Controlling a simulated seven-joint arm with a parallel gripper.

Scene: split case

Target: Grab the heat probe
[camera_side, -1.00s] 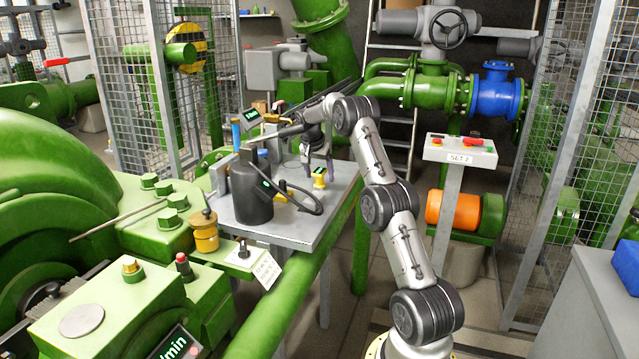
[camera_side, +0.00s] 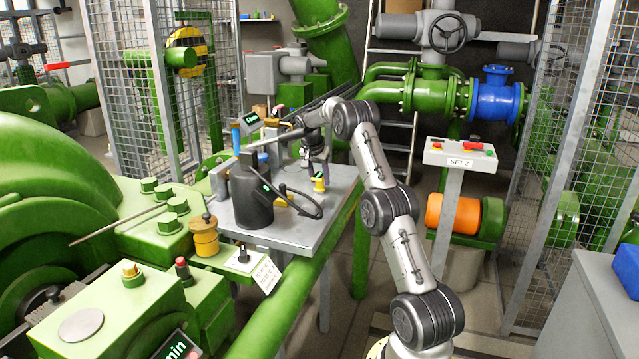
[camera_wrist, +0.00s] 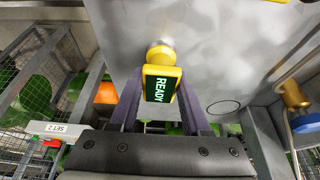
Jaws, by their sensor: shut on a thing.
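The heat probe, a small yellow device with a dark green READY display (camera_wrist: 161,87), sits between my fingers in the wrist view. Its round yellow and metal end (camera_wrist: 160,53) points at the grey table surface. In the side view the probe (camera_side: 319,185) is at the table's right part, below my gripper (camera_side: 317,168). My gripper (camera_wrist: 160,76) is shut on the probe, one purple-grey finger on each side. I cannot tell whether the probe touches the table.
The grey table (camera_side: 310,232) carries a black canister (camera_side: 250,200) with a black hose (camera_side: 305,210) left of my gripper. A blue cylinder (camera_side: 236,138) and a small tilted display (camera_side: 251,116) are behind. A control post (camera_side: 460,152) stands to the right.

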